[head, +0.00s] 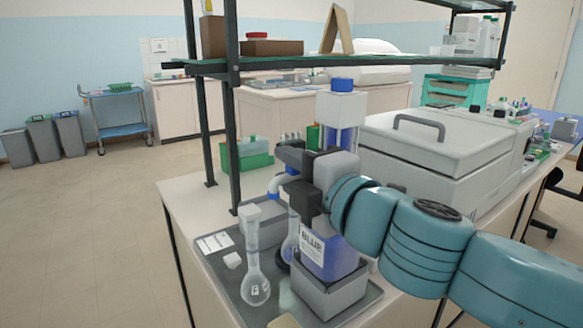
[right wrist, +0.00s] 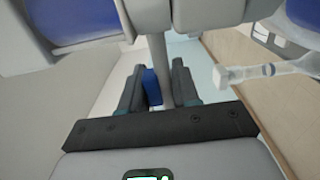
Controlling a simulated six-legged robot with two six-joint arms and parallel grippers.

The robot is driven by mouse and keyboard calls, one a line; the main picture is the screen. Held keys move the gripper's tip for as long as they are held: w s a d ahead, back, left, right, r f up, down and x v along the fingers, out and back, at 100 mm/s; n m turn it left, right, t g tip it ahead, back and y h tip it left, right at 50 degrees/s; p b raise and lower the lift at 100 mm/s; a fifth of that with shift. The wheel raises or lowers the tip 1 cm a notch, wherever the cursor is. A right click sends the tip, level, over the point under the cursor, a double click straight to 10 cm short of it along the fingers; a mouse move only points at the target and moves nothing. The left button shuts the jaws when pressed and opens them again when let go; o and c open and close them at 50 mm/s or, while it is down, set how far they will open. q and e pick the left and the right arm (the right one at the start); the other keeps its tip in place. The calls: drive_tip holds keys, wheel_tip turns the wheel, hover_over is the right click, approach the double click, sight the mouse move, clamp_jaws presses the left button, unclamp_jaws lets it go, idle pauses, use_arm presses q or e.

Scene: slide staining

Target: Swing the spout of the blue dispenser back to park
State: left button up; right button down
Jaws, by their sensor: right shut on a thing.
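The blue dispenser (head: 325,255), labelled BLUE, stands in a grey holder on the tray. Its pale curved spout (head: 273,186) points left and down, above the flasks. My right gripper (head: 288,163) is at the dispenser's upper part and hides much of its head. In the right wrist view my right gripper (right wrist: 158,82) has its two fingers on either side of a grey tube (right wrist: 160,58) with a small blue piece (right wrist: 152,88) beside it. It is shut on this part, which looks like the spout. My left gripper is not in view.
A flask (head: 255,282) marked F stands on the grey tray (head: 225,268), left of the dispenser. Another flask (head: 290,240) with blue in it is partly hidden behind. A second blue-capped bottle (head: 342,110) stands behind. Dark shelf posts (head: 232,120) rise close to the left.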

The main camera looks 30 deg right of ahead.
drive_tip(key=shift+r, duration=0.1)
drive_tip(key=c, duration=1)
unclamp_jaws()
drive_tip(key=s+p, duration=0.2)
drive_tip(key=s, duration=0.3)
drive_tip(key=s+p, duration=0.2)
drive_tip(key=s, duration=0.4)
drive_tip(key=s+d+p, duration=0.1)
drive_tip(key=s+p, duration=0.1)
drive_tip(key=s, duration=0.3)
drive_tip(key=shift+s+p, duration=0.2)
drive_tip(key=shift+p, duration=0.1)
drive_tip(key=shift+s, duration=0.1)
